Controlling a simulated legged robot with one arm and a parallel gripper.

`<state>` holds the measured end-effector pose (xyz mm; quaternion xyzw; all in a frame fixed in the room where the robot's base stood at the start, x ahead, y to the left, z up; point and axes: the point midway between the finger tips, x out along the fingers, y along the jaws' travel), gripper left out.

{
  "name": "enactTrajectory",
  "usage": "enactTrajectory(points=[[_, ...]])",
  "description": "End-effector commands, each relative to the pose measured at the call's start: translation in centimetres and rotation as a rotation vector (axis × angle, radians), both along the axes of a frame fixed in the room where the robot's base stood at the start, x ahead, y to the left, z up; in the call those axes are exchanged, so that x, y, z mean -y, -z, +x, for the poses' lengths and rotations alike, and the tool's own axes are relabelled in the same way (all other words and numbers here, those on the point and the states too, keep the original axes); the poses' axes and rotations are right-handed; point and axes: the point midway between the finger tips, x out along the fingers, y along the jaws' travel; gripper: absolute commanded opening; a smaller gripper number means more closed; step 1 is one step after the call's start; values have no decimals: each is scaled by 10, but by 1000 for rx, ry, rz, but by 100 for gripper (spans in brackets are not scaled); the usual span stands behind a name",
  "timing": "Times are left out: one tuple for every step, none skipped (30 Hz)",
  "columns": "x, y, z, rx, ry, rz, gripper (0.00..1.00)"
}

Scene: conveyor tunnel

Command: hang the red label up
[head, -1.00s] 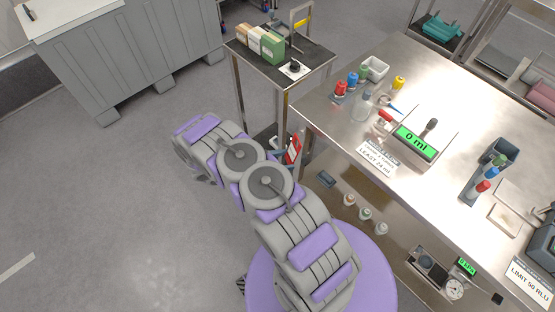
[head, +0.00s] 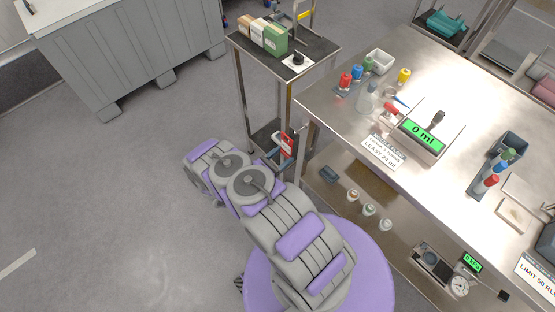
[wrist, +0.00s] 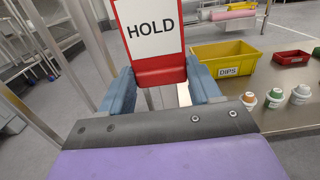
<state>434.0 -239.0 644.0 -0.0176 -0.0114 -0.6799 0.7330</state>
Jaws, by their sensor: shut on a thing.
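The red label (wrist: 160,72) has a white panel that reads HOLD and stands upright in the wrist view. My gripper (wrist: 161,88) is shut on its red lower part, with one blue-grey finger on each side. The top of the label is cut off by the frame.
The table bears bottles and a 0 ml display (head: 422,134). On its lower shelf are a yellow DIPS bin (wrist: 222,66), a red tray (wrist: 292,57) and several capped cups. Floor at left is clear.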

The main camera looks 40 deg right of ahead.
Motion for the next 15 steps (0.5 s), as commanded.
enactTrajectory(points=[[2, 0, 0, 0, 0, 0, 8], [3, 0, 1, 0, -1, 0, 8], [5, 0, 1, 0, -1, 0, 8], [5, 0, 1, 0, -2, 0, 8], [6, 0, 1, 0, -2, 1, 8], [6, 0, 1, 0, -2, 1, 8], [6, 0, 1, 0, -2, 1, 8], [6, 0, 1, 0, -2, 1, 8], [6, 0, 1, 0, -2, 1, 8], [6, 0, 1, 0, -2, 1, 8], [6, 0, 1, 0, -2, 1, 8], [6, 0, 1, 0, -1, 1, 8], [6, 0, 1, 0, -1, 1, 8], [6, 0, 1, 0, -1, 1, 8], [7, 0, 1, 0, -1, 1, 8]])
